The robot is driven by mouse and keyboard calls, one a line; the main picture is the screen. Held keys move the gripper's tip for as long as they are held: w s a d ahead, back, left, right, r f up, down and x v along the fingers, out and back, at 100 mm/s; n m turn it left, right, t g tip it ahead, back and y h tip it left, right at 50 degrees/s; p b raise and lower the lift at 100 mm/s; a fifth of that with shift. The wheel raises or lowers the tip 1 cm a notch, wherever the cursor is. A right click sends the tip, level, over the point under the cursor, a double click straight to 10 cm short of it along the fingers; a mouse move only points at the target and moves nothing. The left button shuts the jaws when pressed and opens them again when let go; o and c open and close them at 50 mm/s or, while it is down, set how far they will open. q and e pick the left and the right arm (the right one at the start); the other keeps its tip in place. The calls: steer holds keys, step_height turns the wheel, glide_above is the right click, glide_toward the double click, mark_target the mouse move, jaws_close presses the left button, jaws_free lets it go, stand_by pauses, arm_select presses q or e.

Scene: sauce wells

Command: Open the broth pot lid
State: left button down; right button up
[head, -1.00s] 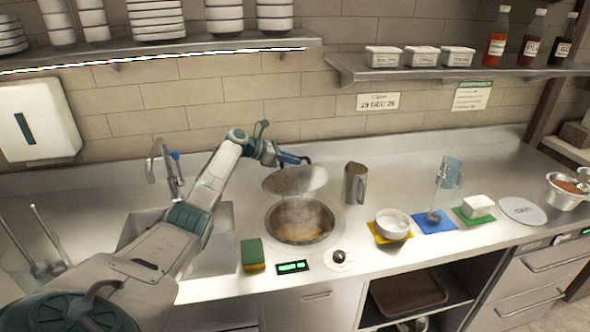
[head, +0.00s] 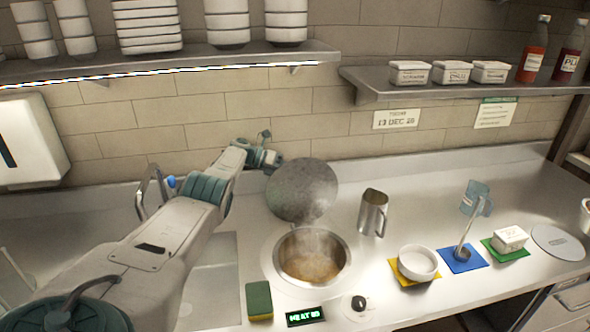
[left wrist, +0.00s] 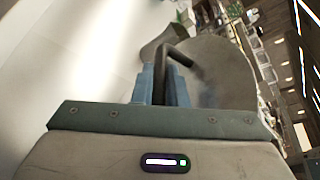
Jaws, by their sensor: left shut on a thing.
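The broth pot (head: 285,272) is a round steel well set in the counter, with brown steaming broth in it. Its round grey lid (head: 302,190) stands raised, tilted up steeply behind the opening. My left gripper (head: 272,160) is at the upper left of the lid. In the left wrist view my left gripper (left wrist: 163,85) is shut on the dark bent handle (left wrist: 178,57) of the lid, whose grey disc (left wrist: 225,75) fills the right side. In the head view the handle is hidden behind the lid. My right gripper is not in view.
A steel pitcher (head: 371,212) stands right of the pot. A white bowl (head: 417,262), a ladle (head: 463,250) and a white tub (head: 509,238) sit on coloured mats. A sponge (head: 259,300) and a knob (head: 359,303) are in front. A shelf (head: 160,63) hangs above.

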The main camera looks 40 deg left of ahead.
arm_select(q)
steer(key=shift+f, duration=0.3)
steer(key=c, duration=1.5)
jaws_free()
steer(key=shift+o, duration=0.2)
steer(key=b+v, duration=0.4)
steer(key=v, duration=0.6)
steer(key=shift+s+a, duration=0.15)
steer(key=shift+a, duration=0.2)
steer(key=shift+r, duration=0.15)
